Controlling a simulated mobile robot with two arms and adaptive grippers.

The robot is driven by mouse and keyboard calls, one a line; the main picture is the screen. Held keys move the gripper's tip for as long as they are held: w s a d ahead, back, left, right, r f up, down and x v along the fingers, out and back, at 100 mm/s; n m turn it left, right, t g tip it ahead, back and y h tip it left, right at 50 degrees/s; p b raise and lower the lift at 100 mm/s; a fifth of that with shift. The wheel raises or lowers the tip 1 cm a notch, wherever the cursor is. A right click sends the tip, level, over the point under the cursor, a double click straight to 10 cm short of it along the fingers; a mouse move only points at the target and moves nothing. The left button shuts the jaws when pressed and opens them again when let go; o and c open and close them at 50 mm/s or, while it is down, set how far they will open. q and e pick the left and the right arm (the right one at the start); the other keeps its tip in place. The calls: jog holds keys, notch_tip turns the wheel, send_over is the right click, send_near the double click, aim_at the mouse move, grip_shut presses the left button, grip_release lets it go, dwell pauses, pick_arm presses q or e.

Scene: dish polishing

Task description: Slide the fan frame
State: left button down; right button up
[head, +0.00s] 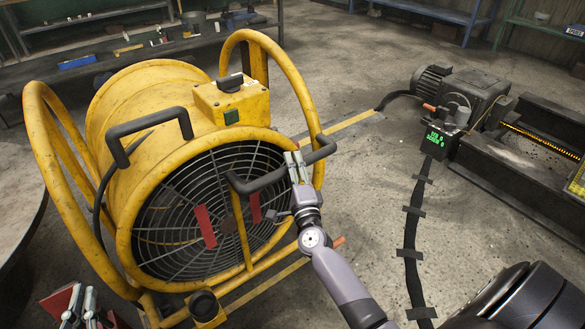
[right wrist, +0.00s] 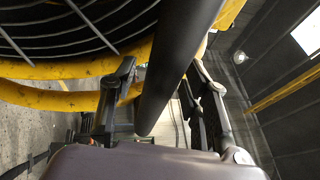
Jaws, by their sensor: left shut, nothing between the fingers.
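The yellow fan frame (head: 48,125) is a large tubular cage around a yellow drum fan with a black grille (head: 190,215). It stands on the floor at left of centre in the head view. Two black handles stick out at the front, a left one (head: 150,124) and a right one (head: 283,174). My right gripper (head: 297,167) is at the right handle. In the right wrist view the black handle bar (right wrist: 178,65) runs between its spread fingers, with a gap visible beside the left finger. My left gripper (head: 80,308) is low at the bottom left, shut and empty, below the frame.
A motor (head: 470,90) with a green-lit box stands at right beside a dark rail machine. A taped cable (head: 412,235) runs along the floor. Workbenches line the back. A round table edge (head: 20,215) is at left. Open floor lies between fan and cable.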

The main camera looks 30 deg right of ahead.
grip_shut()
dwell(0.3)
dwell(0.3)
jog(key=shift+w, duration=0.1)
